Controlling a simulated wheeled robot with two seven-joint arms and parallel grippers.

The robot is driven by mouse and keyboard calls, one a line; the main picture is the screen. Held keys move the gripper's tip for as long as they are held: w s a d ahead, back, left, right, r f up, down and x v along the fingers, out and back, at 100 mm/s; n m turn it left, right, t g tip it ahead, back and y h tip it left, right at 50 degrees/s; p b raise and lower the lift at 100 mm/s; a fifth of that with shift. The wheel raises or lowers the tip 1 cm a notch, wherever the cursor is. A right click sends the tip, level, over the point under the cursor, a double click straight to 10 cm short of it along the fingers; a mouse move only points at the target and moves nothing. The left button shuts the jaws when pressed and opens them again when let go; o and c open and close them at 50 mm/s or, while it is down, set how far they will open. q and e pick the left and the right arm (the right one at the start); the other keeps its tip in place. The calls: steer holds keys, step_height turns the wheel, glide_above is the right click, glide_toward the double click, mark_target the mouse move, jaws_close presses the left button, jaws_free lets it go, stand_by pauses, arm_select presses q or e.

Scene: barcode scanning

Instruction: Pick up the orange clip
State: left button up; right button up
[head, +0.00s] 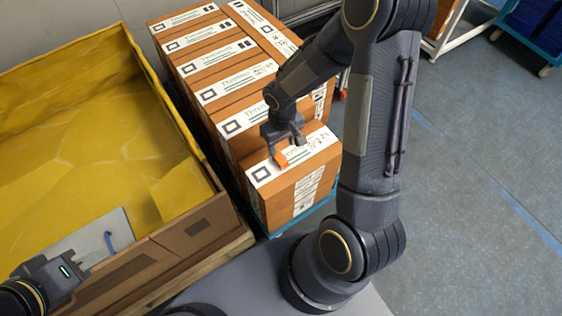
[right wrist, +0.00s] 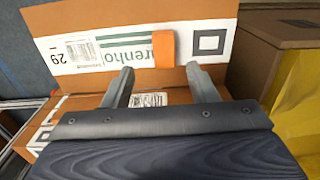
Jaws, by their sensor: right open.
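My right gripper (head: 284,141) is right above the clip in the head view. In the right wrist view my right gripper (right wrist: 160,80) is open, its fingers on either side of the clip with gaps. My left gripper (head: 82,262) is at the lower left; its fingers are unclear.
Several labelled brown boxes (head: 215,72) stand in rows behind the nearest one. A large brown crate (head: 196,228) lined with yellow is at left. A grey flat panel with a blue piece (head: 110,242) lies by my left gripper. Floor (head: 480,190) at right is clear.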

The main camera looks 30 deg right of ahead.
mark_target(280, 158)
steer(key=f, duration=0.5)
steer(key=f+b, duration=0.1)
steer(key=f, duration=0.1)
steer(key=shift+a+f, duration=0.2)
steer(key=shift+a, duration=0.1)
steer(key=c, duration=1)
steer(key=shift+c, duration=0.2)
steer(key=shift+r, duration=0.2)
